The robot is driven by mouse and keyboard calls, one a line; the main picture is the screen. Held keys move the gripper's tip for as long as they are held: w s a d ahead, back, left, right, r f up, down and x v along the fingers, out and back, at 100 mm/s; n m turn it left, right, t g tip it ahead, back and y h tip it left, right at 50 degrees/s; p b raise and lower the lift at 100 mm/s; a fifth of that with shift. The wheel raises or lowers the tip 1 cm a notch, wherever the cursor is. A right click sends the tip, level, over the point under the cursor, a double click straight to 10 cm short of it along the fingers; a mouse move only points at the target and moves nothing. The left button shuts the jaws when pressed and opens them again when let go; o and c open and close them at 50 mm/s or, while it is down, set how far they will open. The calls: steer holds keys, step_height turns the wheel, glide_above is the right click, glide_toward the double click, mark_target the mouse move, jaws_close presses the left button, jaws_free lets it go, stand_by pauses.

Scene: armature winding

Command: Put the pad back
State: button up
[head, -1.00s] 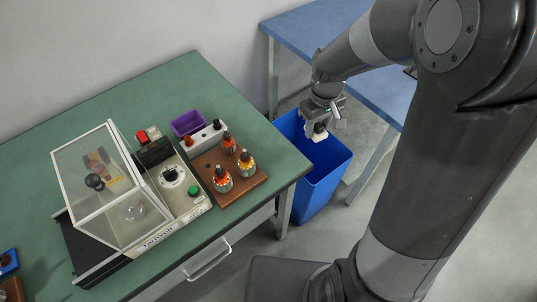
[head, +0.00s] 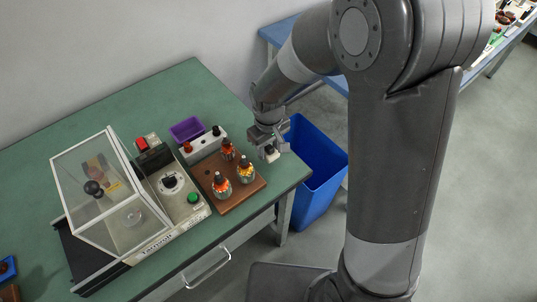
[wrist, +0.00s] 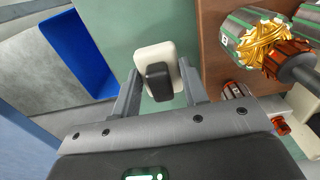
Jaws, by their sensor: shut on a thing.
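My gripper (head: 266,146) is shut on a white pad (head: 271,154) with a black grip. The pad is held above the right end of the green table, beside the wooden board. In the wrist view the white pad (wrist: 148,54) and its black grip (wrist: 158,82) show between the two fingers of my gripper (wrist: 158,88). Green table top shows below the pad.
A brown board (head: 246,197) with several armatures stands close left of my gripper. Behind it are a white block (head: 205,145) and a purple tray (head: 187,129). A machine with a clear cover (head: 105,190) is farther left. A blue bin (head: 318,178) stands right of the table.

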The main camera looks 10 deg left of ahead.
mark_target(268, 156)
steer(key=shift+f, duration=2)
steer(key=o, duration=0.9)
steer(key=shift+f, duration=0.15)
steer(key=shift+o, duration=0.2)
